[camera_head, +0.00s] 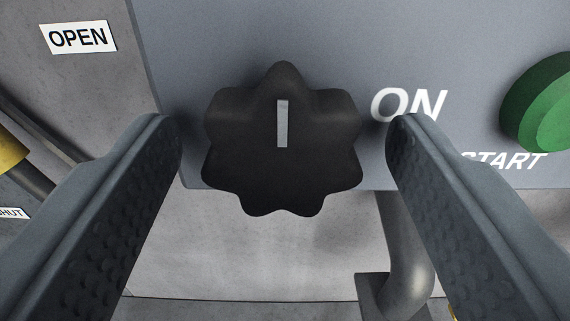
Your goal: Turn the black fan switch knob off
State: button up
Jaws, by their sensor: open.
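The black fan switch knob (240,170) is in the middle of the view on a blue-grey panel (240,30). It has a lobed edge, and its light grey pointer mark stands vertical. The white "ON" label (408,104) is to the right of the knob. My gripper (281,135) is open, with one finger on each side of the knob. A gap shows between each finger and the knob in the picture. I cannot tell the depth between the fingertips and the knob.
A green button (540,104) is at the right edge, with a "START" label (512,161) below it, partly hidden by the right finger. An "OPEN" label (78,38) is at the upper left. A grey pipe (406,250) runs below the panel.

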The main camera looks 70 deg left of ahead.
jog(key=v, duration=1.7)
jog(key=shift+d, duration=0.15)
jog(key=s+f+m+t+h, duration=0.4)
jog(key=s+f+m+h, duration=0.55)
jog(key=s, duration=0.25)
jog(key=s+d+f+m+t+h, duration=0.1)
jog(key=s+d+m+t+h, duration=0.1)
jog(key=s, duration=0.6)
jog(key=s+d+f+m+t+h, duration=0.2)
jog(key=s+t+h, duration=0.3)
jog(key=s, duration=0.4)
jog(key=shift+d+m, duration=0.15)
jog(key=shift+m, duration=0.2)
